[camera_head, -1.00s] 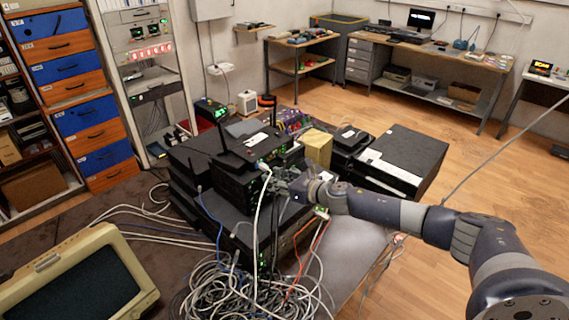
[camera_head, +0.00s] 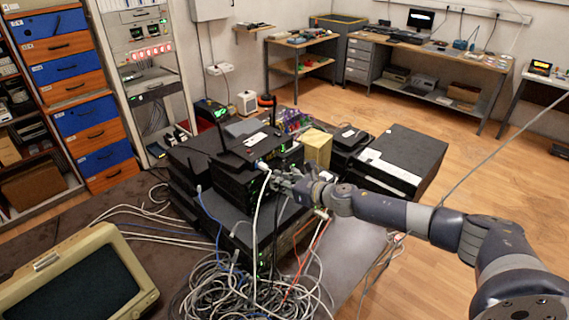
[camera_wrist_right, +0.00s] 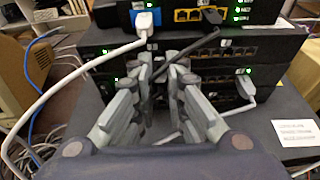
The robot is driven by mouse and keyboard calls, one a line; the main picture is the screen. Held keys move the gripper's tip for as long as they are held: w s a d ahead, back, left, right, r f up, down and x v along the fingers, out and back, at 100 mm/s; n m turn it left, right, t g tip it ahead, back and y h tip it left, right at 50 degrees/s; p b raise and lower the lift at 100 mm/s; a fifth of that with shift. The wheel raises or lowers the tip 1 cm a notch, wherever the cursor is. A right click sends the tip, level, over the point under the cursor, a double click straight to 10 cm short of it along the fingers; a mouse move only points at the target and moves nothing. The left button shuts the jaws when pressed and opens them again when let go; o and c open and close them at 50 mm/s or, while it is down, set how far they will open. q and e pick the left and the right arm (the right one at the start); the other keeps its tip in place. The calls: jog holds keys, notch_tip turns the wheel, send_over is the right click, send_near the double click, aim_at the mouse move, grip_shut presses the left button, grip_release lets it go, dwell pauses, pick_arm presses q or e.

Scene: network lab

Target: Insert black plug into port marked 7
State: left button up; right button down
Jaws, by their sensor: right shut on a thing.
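My right gripper (camera_head: 277,184) is in front of the stack of black network devices. In the right wrist view the right gripper (camera_wrist_right: 160,68) is closed around a dark cable (camera_wrist_right: 190,49) that crosses between its fingers. I cannot tell whether the plug is fully seated. Port numbers are too small to read, so the port marked 7 cannot be picked out. My left gripper is not in view.
A white plug (camera_wrist_right: 146,20) with a white cable sits in a blue port left of the yellow ports. A grey plug (camera_wrist_right: 246,84) is in a lower device. Tangled cables (camera_head: 245,290) lie in front of the stack. An old monitor (camera_head: 75,275) stands at lower left.

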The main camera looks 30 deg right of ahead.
jog(key=shift+s+d+b, duration=0.2)
jog(key=shift+s+d, duration=0.05)
jog(key=shift+s, duration=0.5)
jog(key=shift+s+d+b, duration=0.2)
jog(key=shift+s+d, duration=0.05)
jog(key=shift+s, duration=0.5)
jog(key=w+d+b, duration=0.1)
jog(key=d+b, duration=0.8)
jog(key=b, duration=0.3)
jog(key=shift+w+a+p, duration=0.3)
jog(key=shift+w, duration=0.45)
jog(key=shift+w+a+p, duration=0.25)
jog(key=shift+w+a, duration=0.1)
jog(key=shift+w, duration=0.4)
jog(key=shift+w+a+p, duration=0.3)
jog(key=shift+w, duration=0.45)
jog(key=c, duration=2.3)
grip_release()
jog(key=shift+w, duration=0.1)
grip_shut()
